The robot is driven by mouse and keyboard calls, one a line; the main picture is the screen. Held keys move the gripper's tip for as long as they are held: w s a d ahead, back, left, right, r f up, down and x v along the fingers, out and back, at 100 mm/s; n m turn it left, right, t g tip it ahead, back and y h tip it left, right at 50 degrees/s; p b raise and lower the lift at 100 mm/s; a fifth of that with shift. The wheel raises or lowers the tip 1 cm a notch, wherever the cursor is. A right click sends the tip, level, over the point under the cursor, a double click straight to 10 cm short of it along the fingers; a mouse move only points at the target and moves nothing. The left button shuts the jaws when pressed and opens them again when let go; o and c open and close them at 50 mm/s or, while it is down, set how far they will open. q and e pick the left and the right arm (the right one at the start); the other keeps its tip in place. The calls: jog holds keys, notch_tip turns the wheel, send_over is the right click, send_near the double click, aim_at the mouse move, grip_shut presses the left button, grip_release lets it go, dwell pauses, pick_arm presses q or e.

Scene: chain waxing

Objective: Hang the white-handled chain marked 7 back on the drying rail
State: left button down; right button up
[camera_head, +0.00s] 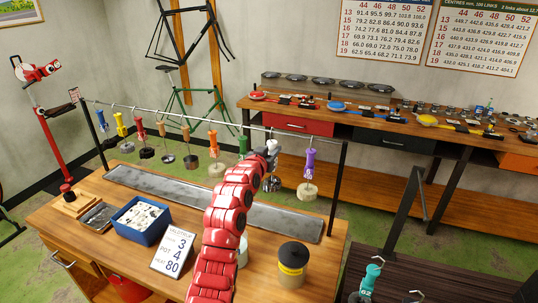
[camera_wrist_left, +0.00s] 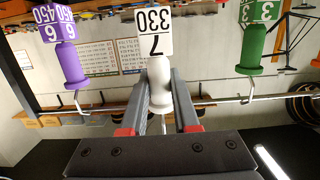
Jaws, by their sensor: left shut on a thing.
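The white-handled chain marked 7 shows in the left wrist view, with its white handle (camera_wrist_left: 159,80) and a tag (camera_wrist_left: 154,33) reading 7 and 330. My left gripper (camera_wrist_left: 162,100) is shut on the white handle, one finger on each side. In the head view the white handle (camera_head: 273,146) is at the rail's right part, with a dark chain coil (camera_head: 271,184) below. The drying rail (camera_head: 225,122) passes close behind the handle; whether its hook rests on the rail cannot be told. My right gripper is not in view.
A purple-handled chain (camera_head: 309,165) hangs just right and a green-handled one (camera_head: 243,147) left, with several more further left. A metal drip tray (camera_head: 180,191) lies below. A sign (camera_head: 173,251), blue box (camera_head: 141,222) and jar (camera_head: 292,265) stand on the bench.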

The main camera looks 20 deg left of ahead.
pick_arm(q)
jog(key=shift+w, duration=1.7)
jog(key=shift+f+b, duration=1)
jog(key=shift+b, duration=0.15)
jog(key=c, duration=0.6)
grip_release()
jog(key=shift+s, duration=0.1)
jog(key=shift+o, duration=0.4)
jog(key=shift+o, duration=1)
jog(key=shift+s, duration=0.1)
